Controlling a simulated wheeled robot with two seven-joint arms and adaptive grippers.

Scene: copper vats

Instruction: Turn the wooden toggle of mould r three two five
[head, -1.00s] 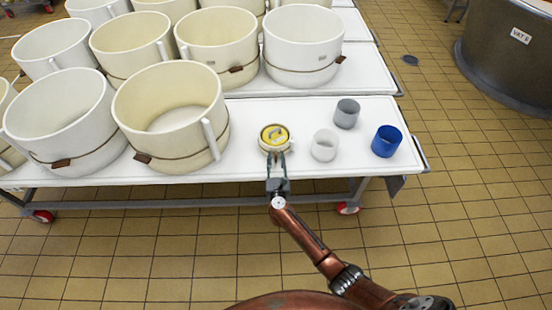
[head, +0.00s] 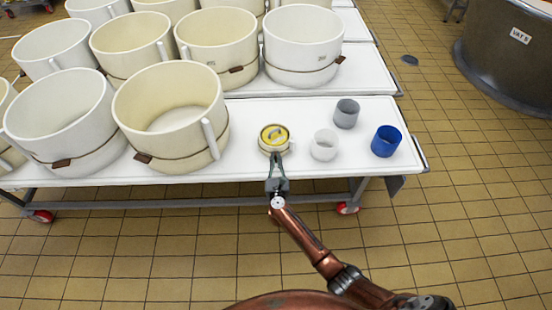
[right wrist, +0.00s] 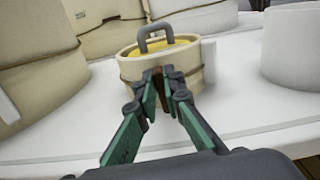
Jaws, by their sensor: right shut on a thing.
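A small cream mould (head: 284,149) with a yellow top and a grey handle stands on the white table near its front edge. It also shows in the right wrist view (right wrist: 208,62), with a cord around its side. I cannot read a number on it. A brown wooden toggle (right wrist: 158,96) hangs at its near side, partly hidden by the fingers. My right gripper (head: 277,158) is at the front of the small mould, its fingertips shut on the toggle, as the right wrist view (right wrist: 162,84) shows. My left gripper is not in view.
Several large cream and white moulds stand on the left, the nearest one (head: 165,115) close beside. A white cup (head: 324,146), a grey cup (head: 346,114) and a blue cup (head: 386,141) stand to the right on the table (head: 258,112). A large vat (head: 505,60) stands at far right.

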